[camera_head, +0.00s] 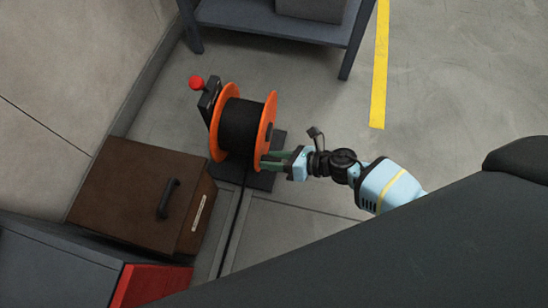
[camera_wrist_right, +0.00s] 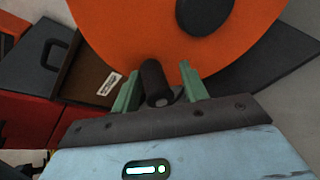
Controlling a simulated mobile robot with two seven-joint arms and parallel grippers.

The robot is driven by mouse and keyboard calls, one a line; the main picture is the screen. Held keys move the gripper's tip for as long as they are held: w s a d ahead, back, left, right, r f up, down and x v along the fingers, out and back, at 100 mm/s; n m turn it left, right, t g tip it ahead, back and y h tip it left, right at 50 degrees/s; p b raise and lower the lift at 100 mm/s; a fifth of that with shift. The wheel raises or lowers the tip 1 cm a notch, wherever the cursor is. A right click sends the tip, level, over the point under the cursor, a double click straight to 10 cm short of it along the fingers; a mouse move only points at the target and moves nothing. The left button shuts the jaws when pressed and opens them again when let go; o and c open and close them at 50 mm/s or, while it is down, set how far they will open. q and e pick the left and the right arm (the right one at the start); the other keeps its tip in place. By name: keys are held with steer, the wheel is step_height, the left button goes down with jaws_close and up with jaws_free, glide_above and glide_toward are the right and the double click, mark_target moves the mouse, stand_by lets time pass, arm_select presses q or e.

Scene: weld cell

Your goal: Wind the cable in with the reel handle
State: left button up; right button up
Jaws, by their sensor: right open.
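The cable reel (camera_head: 240,128) stands on the floor on a dark base, with orange flanges and black cable wound between them. A black cable (camera_head: 234,232) runs from it along the floor toward the bottom of the head view. My right gripper (camera_head: 266,160) is at the right flange. In the right wrist view the reel handle (camera_wrist_right: 155,82), a dark cylindrical grip, sticks out from the orange flange (camera_wrist_right: 130,30). It lies between the two green fingers of my open right gripper (camera_wrist_right: 160,92), with gaps on both sides. My left gripper is not in view.
A brown box (camera_head: 130,190) with a black handle stands left of the reel, beside a red and grey cabinet (camera_head: 150,284). A grey bench (camera_head: 275,22) stands behind. Floor to the right, near the yellow line (camera_head: 380,70), is clear.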

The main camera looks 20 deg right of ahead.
steer(key=shift+s+a, duration=0.35)
steer(key=shift+d, duration=0.1)
steer(key=shift+d, duration=0.25)
steer(key=shift+c, duration=0.3)
steer(key=shift+d, duration=0.15)
steer(key=c, duration=0.6)
steer(key=shift+d, duration=0.1)
steer(key=o, duration=0.7)
steer(key=shift+c, duration=0.2)
